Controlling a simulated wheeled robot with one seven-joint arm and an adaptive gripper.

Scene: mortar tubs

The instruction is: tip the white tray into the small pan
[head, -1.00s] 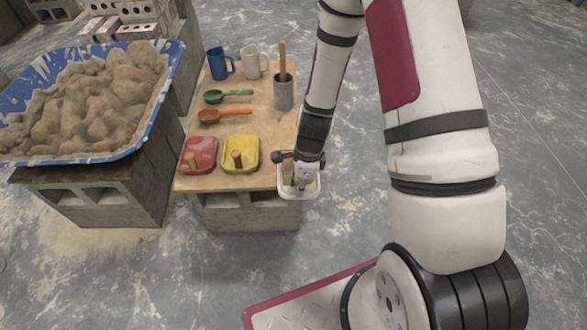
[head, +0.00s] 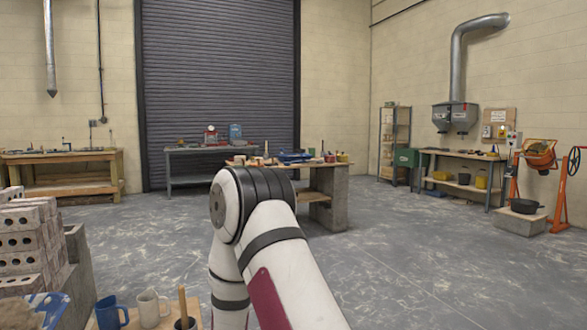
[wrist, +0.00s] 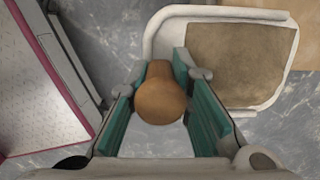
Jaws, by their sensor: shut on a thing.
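My gripper (wrist: 158,105) is shut on a round brown wooden handle (wrist: 160,98) in the wrist view. The white tray (wrist: 157,45) lies beside and behind the handle there, with a flat brown fill (wrist: 238,62) inside its rim. The handle seems to belong to the tray, but their join is hidden. My gripper and the tray are out of the head view. A dark pan (head: 524,206) sits on a low block at the far right in the head view. I cannot tell for certain that it is the small pan.
A blue mug (head: 110,314) and a pale mug (head: 150,308) stand at the bottom left, near stacked bricks (head: 30,240). A table (head: 330,185) with mixed items stands mid-room. An orange mixer (head: 540,155) stands at right. Open floor (head: 420,250) lies between.

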